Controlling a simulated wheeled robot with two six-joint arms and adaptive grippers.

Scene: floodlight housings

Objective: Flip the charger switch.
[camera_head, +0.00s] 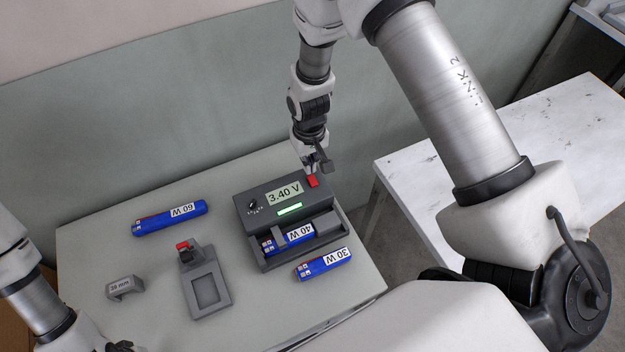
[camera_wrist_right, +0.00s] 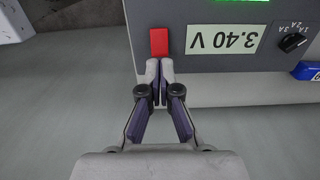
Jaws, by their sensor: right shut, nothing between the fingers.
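The charger (camera_head: 258,206) is a dark grey box on the table with a display (camera_head: 285,193) reading 3.40 V and a lit green bar. Its red switch (camera_head: 313,181) is at the back right corner of the top. The switch also shows in the right wrist view (camera_wrist_right: 159,41). A blue 40 W battery (camera_head: 288,239) lies in the charger's bay. My right gripper (camera_wrist_right: 160,68) is shut and empty, its fingertips just beside the red switch; whether they touch it I cannot tell. My left arm is at the left edge; its fingers cannot be made out.
A blue 60 W battery (camera_head: 169,218) and a blue 30 W battery (camera_head: 323,264) lie on the table (camera_head: 95,239). A grey holder with a red part (camera_head: 205,284) and a grey 38 mm block (camera_head: 124,288) are left of the charger. A white table (camera_head: 440,165) stands right.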

